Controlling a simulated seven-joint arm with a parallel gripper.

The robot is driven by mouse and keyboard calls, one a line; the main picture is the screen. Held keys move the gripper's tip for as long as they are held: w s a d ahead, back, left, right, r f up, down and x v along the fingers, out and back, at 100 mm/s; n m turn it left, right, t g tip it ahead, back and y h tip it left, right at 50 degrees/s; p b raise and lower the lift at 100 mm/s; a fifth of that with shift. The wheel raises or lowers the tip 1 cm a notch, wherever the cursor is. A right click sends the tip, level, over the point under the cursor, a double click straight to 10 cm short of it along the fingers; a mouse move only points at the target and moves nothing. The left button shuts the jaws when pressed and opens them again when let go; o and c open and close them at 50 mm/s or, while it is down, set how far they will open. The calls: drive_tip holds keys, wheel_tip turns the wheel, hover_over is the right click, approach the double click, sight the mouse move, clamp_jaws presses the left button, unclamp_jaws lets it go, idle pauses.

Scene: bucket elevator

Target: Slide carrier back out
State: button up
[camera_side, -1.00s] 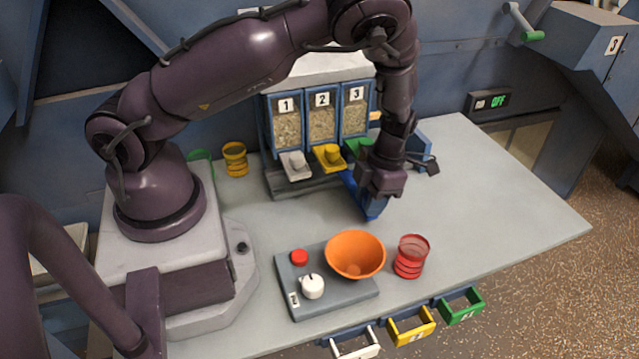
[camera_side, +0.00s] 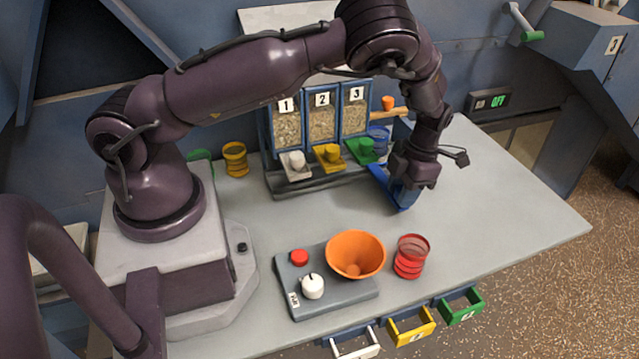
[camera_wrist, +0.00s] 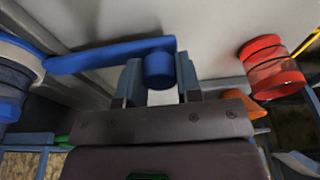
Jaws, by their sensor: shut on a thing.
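The carrier's blue bar (camera_side: 386,186) slants from the dispenser bench toward the front, just right of dispenser 3. In the wrist view the bar (camera_wrist: 105,57) runs left to a ringed blue cup (camera_wrist: 12,75), cut off by the picture's edge. A blue cup (camera_side: 379,139) also shows behind the green spout in the side view. My gripper (camera_side: 403,192) is shut on the bar's round blue knob (camera_wrist: 159,69), which sits between the two fingers in the wrist view.
Dispensers 1, 2 and 3 (camera_side: 322,118) have white, yellow and green spouts (camera_side: 362,150). An orange bowl (camera_side: 356,255) stands on a grey base (camera_side: 330,303), with a red cup (camera_side: 410,256) beside it. The table (camera_side: 500,205) is clear to the right.

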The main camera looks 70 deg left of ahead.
drive_tip(key=shift+w+a, duration=0.1)
drive_tip(key=shift+w, duration=1.7)
drive_tip(key=shift+s+r, duration=0.1)
drive_tip(key=shift+s, duration=0.05)
drive_tip(key=o, duration=0.7)
wheel_tip(320, 180, up, 12)
drive_tip(key=w, duration=0.1)
idle(0.3)
